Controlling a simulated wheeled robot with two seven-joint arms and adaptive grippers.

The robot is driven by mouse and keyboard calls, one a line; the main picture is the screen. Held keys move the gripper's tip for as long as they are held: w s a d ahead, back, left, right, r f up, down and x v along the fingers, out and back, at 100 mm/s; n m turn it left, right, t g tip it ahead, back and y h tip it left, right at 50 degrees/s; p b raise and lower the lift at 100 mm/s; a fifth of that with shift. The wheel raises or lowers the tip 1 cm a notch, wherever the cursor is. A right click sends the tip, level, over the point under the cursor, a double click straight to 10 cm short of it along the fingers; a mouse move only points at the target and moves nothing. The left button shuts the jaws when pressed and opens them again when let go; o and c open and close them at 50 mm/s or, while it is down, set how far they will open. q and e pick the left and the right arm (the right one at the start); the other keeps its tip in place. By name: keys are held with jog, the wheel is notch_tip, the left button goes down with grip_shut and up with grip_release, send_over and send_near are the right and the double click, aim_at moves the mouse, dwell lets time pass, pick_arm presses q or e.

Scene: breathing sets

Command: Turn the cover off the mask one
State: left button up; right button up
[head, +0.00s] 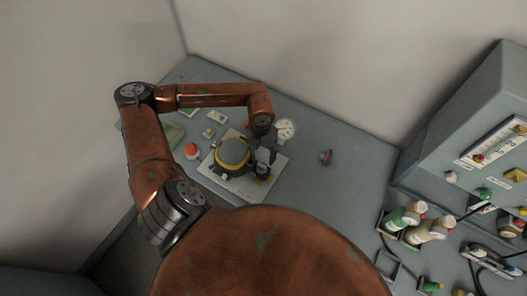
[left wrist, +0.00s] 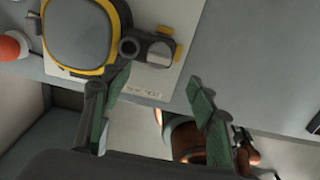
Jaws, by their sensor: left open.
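The mask (head: 231,152), with a yellow rim and dark grey visor, lies on a pale board (head: 249,187) on the bench. In the left wrist view the mask (left wrist: 82,32) is at the upper left. A round dark port (left wrist: 130,47) and a grey fitting (left wrist: 159,52) sit at its right side; I cannot tell which part is the cover. My left gripper (head: 263,163) is over the mask's right side and hides part of it. In the wrist view the gripper's fingers (left wrist: 157,82) are wide apart with nothing between them. My right gripper is out of view.
A red dome (head: 192,150) stands left of the board, and a round dial (head: 286,129) stands behind it. A small red item (head: 325,157) lies to the right. Bottles (head: 405,216) and a grey cabinet (head: 470,130) are at the right. The bench between is mostly clear.

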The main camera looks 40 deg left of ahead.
aim_at(261, 166)
pick_arm(q)
jog(key=shift+a+f, duration=0.15)
jog(key=shift+f, duration=0.15)
notch_tip(261, 166, down, 6)
jog(key=shift+r+p, duration=0.1)
jog(key=shift+p, duration=0.6)
jog(key=shift+f, duration=0.65)
jog(key=shift+c, duration=0.4)
jog(key=c, duration=1.2)
jog(key=n, duration=0.4)
jog(key=shift+c, duration=0.2)
jog(key=shift+n, duration=0.5)
jog(key=shift+s, duration=0.1)
